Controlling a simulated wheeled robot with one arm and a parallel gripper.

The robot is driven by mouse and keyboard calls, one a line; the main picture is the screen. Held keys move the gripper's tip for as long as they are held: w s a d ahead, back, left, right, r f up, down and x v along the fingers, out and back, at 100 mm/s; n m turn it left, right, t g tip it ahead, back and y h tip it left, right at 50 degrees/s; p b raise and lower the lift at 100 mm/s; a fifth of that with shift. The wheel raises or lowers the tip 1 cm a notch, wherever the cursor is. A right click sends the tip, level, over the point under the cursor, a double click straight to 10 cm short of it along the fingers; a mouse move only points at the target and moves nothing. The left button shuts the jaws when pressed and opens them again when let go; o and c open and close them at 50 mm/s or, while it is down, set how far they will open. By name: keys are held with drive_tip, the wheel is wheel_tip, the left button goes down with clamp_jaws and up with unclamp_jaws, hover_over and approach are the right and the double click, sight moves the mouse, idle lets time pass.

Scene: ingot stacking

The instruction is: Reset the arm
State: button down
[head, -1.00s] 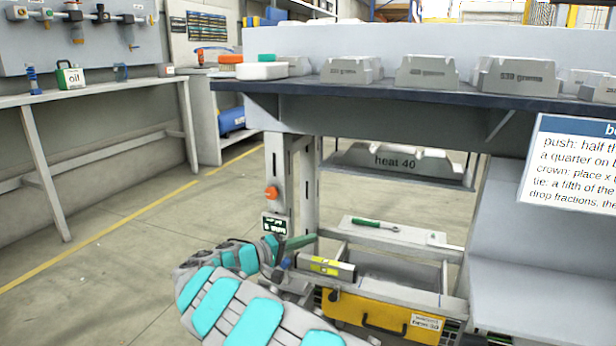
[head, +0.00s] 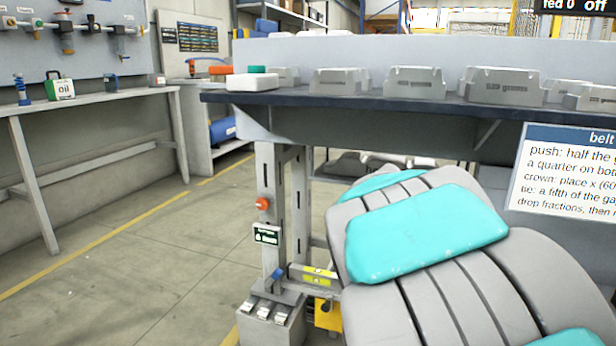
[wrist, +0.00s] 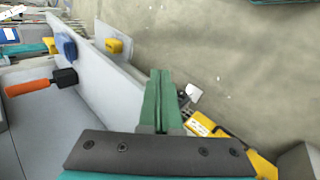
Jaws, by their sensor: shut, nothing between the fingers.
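My arm, grey with turquoise pads, fills the lower right of the head view and hides part of the area under the bench. My gripper (wrist: 157,100) shows in the wrist view as green fingers pressed together with nothing between them. It cannot be made out in the head view. In the wrist view the fingers point over the floor, beside a grey panel (wrist: 110,75).
The bench (head: 290,100) carries grey ingots (head: 414,82) and a white block (head: 252,82). A sign (head: 568,175) stands at right. A yellow level (head: 318,280) and drawer (head: 328,315) sit below. An orange-handled tool (wrist: 28,88) lies at left. Open floor (head: 140,255) is at left.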

drive_tip(key=s+a+f+n+y, duration=0.1)
drive_tip(key=s+a+f+y, duration=0.4)
drive_tip(key=s, duration=0.4)
drive_tip(key=s+a+f+n+y, duration=0.1)
drive_tip(key=s+a+f+y, duration=0.2)
drive_tip(key=s+a, duration=0.6)
wheel_tip(320, 180, up, 14)
drive_tip(key=d+p, duration=0.1)
drive_tip(key=p, duration=1.2)
drive_tip(key=shift+s+d+p, duration=0.25)
drive_tip(key=shift+s+p, duration=0.05)
drive_tip(key=shift+p, duration=0.05)
